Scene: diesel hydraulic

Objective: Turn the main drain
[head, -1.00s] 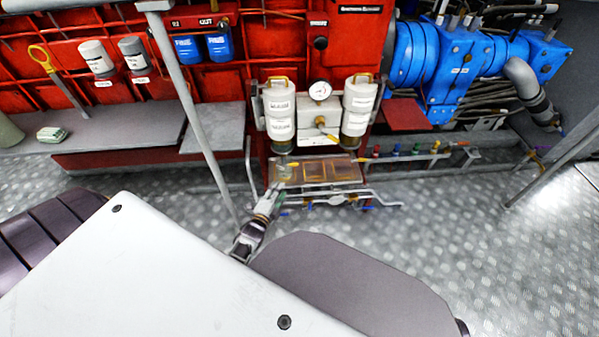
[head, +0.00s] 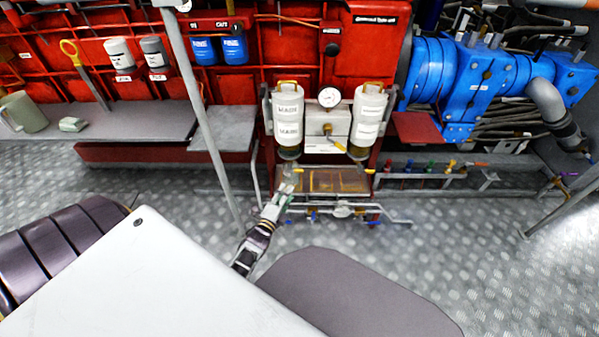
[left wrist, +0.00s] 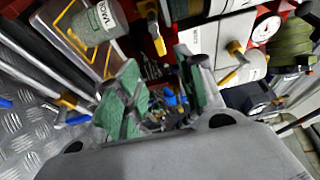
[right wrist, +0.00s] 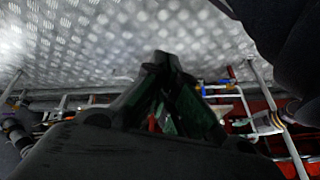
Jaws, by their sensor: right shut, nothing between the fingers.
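I cannot tell which valve is the main drain. Small valve handles sit on the pipes (head: 340,211) low under the tray, some blue. Several coloured valves (head: 425,167) stand on a rail to the right. Two white canisters (head: 288,118) with a gauge (head: 329,97) hang above the tray. My left gripper (head: 287,188) is at the tray's left end, below the left canister. In the left wrist view its green-padded fingers (left wrist: 158,80) are apart with nothing held. My right gripper (right wrist: 163,62) is shut and empty, low near pipes and floor.
A shallow brown tray (head: 340,182) sits below the canisters. A grey post (head: 200,110) rises left of my left arm. A grey bench (head: 120,125) holds a mug and a small block. Blue machinery (head: 480,80) is at right. The metal floor (head: 470,235) at front right is clear.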

